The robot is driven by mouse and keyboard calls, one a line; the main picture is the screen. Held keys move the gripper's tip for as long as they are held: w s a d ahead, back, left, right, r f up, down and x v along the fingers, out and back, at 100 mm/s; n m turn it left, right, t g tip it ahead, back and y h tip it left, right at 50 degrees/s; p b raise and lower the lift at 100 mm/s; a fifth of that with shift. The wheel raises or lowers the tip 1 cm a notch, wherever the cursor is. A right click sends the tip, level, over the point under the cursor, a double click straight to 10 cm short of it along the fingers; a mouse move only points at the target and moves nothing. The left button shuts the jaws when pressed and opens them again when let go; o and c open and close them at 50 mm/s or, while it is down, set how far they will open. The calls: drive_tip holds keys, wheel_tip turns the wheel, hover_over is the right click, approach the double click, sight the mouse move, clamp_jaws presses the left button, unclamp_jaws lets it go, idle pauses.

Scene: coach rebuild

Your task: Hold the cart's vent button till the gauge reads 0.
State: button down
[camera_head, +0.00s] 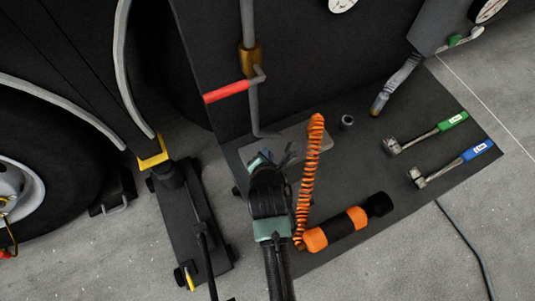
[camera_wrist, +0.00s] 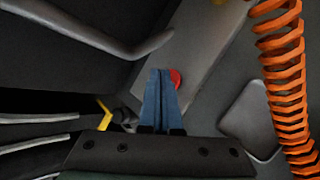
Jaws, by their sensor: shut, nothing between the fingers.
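A red button (camera_wrist: 176,78) shows in the wrist view on a grey sloping bar (camera_wrist: 195,50), just right of my fingertips and partly behind them. My gripper (camera_wrist: 160,72) has its two blue fingers together, with nothing between them. I cannot tell whether the tips touch the button. In the head view my gripper (camera_head: 266,157) is low over a grey plate (camera_head: 240,151), and no red button can be made out there. Two white dials, one at the top (camera_head: 342,4) and one at the top right (camera_head: 490,10), are cut off by the picture edge; their readings are not legible.
An orange coiled hose (camera_head: 308,180) rises just right of my gripper. An orange and black cylinder (camera_head: 340,230) lies nearby. Green (camera_head: 425,135) and blue (camera_head: 450,165) handled wrenches lie right on the dark mat. A floor jack (camera_head: 190,220) and wheel (camera_head: 35,190) stand left. A red-handled rod (camera_head: 228,91) is above.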

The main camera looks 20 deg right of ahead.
drive_tip(key=shift+f, duration=0.6)
idle(1.6)
drive_tip(key=shift+r, duration=0.15)
idle(2.0)
drive_tip(key=shift+r+p, duration=0.85)
drive_tip(key=shift+p, duration=0.1)
wheel_tip(320, 180, up, 5)
drive_tip(key=p, duration=0.5)
drive_tip(key=shift+r+p, duration=0.1)
drive_tip(key=shift+p, duration=0.25)
idle(0.6)
